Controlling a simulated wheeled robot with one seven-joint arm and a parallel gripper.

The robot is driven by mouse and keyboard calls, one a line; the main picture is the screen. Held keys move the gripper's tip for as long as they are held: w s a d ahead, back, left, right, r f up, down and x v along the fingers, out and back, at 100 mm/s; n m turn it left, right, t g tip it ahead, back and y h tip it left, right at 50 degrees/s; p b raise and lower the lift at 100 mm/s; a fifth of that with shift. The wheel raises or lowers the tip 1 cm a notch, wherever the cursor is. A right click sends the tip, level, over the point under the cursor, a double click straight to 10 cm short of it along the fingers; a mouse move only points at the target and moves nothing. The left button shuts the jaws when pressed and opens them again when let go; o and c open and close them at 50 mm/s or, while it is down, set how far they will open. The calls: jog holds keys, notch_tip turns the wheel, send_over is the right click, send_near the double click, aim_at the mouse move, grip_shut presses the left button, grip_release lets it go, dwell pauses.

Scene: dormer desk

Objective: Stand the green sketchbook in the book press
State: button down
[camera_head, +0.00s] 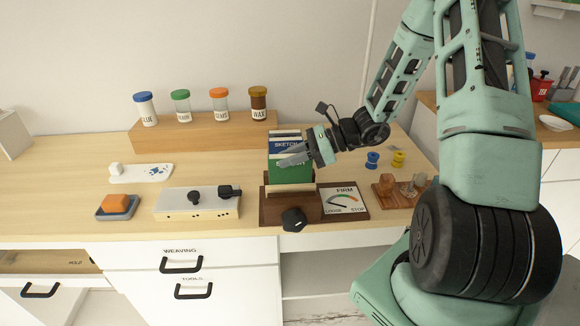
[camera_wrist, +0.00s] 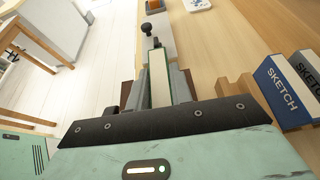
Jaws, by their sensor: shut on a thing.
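The green sketchbook (camera_head: 290,171) is upright above or in the book press (camera_head: 272,212), behind its pale front jaw; I cannot tell whether its bottom edge touches the press. My gripper (camera_head: 293,157) is shut on the sketchbook from the right, near its top. In the wrist view the sketchbook (camera_wrist: 159,80) shows as a pale page edge with green cover edges between my fingers. The press has a dark wooden base, a black knob (camera_head: 293,219) in front and a dial marked FIRM (camera_head: 345,200) at its right. My fingers hide part of the cover.
A blue sketchbook (camera_wrist: 284,88) stands in a wooden rack beside another book, close behind the press. A pale box with black knobs (camera_head: 197,204) is left of the press. Wooden pegs (camera_head: 409,188) and spools (camera_head: 372,159) stand to the right. Jars line a raised shelf (camera_head: 200,132) behind.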

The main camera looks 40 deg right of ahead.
aim_at(290, 167)
jog(key=shift+f, duration=1.05)
jog(key=shift+f, duration=0.1)
jog(key=shift+f+b, duration=0.4)
jog(key=shift+f, duration=0.1)
jog(key=c, duration=1.3)
grip_release()
jog(key=shift+o, duration=0.2)
